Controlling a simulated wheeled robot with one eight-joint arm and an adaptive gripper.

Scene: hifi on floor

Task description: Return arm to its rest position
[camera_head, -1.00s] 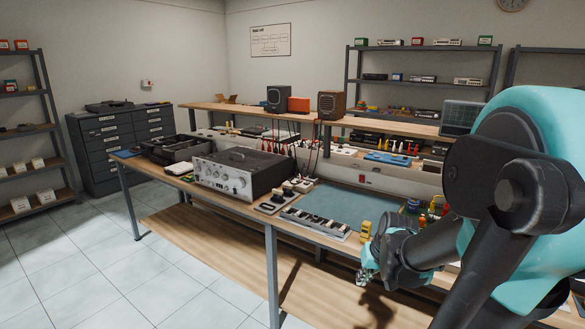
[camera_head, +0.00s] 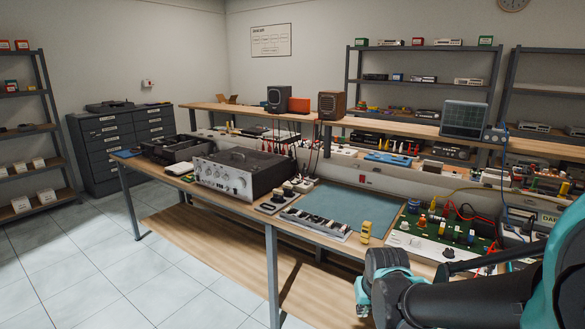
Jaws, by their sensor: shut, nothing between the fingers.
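My arm (camera_head: 440,302) crosses the lower right corner of the head view, in front of the workbench. It shows a dark tubular link, a dark rounded joint (camera_head: 386,268) and teal shell parts. The arm is low in the picture, with its upper part cut off by the right edge. My gripper's fingers do not show; they are hidden or below the frame. I see nothing held by the visible part of the arm.
Open tiled floor (camera_head: 110,270) lies at the left.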

